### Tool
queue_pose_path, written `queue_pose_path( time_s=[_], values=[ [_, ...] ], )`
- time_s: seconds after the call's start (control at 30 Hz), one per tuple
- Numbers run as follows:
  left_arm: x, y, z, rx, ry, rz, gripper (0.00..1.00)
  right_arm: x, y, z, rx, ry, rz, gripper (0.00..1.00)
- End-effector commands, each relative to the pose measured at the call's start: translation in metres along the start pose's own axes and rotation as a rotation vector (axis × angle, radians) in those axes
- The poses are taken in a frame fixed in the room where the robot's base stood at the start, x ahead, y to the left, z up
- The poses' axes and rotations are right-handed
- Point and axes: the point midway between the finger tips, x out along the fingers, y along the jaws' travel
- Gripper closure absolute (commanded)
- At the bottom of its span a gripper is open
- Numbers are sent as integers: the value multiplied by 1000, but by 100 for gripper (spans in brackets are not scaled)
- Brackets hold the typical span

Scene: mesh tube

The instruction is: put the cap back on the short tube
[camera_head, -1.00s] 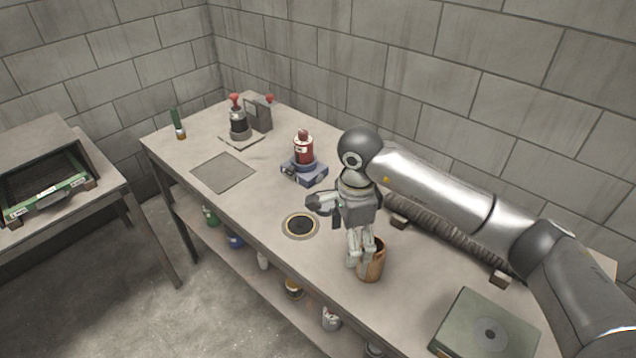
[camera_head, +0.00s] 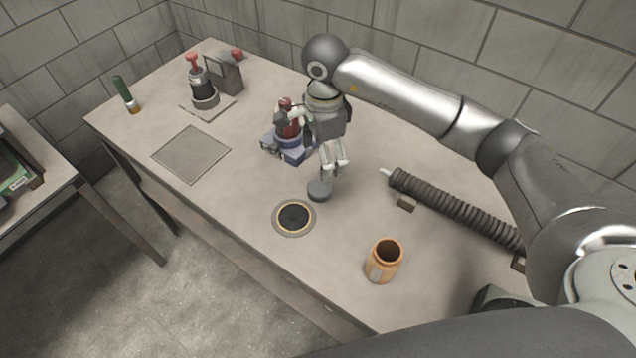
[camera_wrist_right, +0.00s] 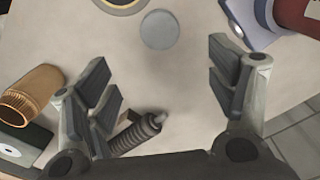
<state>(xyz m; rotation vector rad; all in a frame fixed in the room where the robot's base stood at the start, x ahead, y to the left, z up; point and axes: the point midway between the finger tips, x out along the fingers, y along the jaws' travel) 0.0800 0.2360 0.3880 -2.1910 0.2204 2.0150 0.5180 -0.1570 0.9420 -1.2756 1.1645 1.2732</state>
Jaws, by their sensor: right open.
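The short tube (camera_head: 380,268) is an orange-brown, open-topped container with a pale label, upright on the bench. It also shows at the left of the right wrist view (camera_wrist_right: 36,92). A grey round disc (camera_head: 319,190), which looks like the cap, lies flat on the bench. It shows at the top middle of the wrist view (camera_wrist_right: 159,30). My right gripper (camera_head: 334,172) points down just behind the disc in the head view. It is open and empty, its fingers (camera_wrist_right: 162,82) spread wide and clear of the disc. My left gripper is not in view.
A round ringed inset (camera_head: 294,218) is beside the disc. A ribbed dark tube (camera_head: 455,208) lies on supports at the right. A red bottle on a blue base (camera_head: 290,150) stands close behind the gripper. A flat square plate (camera_head: 190,153) lies left; bench around the short tube is clear.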

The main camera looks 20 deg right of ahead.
Motion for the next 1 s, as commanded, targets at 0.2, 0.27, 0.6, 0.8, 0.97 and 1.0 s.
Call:
queue_pose_path(
  time_s=[0.2,0.27,0.6,0.8,0.97,1.0],
  values=[
    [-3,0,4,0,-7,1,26,11,0,0,1,-1,3,21],
    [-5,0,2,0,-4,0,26,21,1,0,0,0,6,21],
    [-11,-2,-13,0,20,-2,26,56,0,0,0,0,0,21],
    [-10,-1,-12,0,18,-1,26,56,0,0,0,0,-1,21],
    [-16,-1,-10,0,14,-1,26,62,1,1,1,0,4,21],
    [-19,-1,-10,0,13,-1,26,67,2,2,1,-1,5,21]
  ],
)
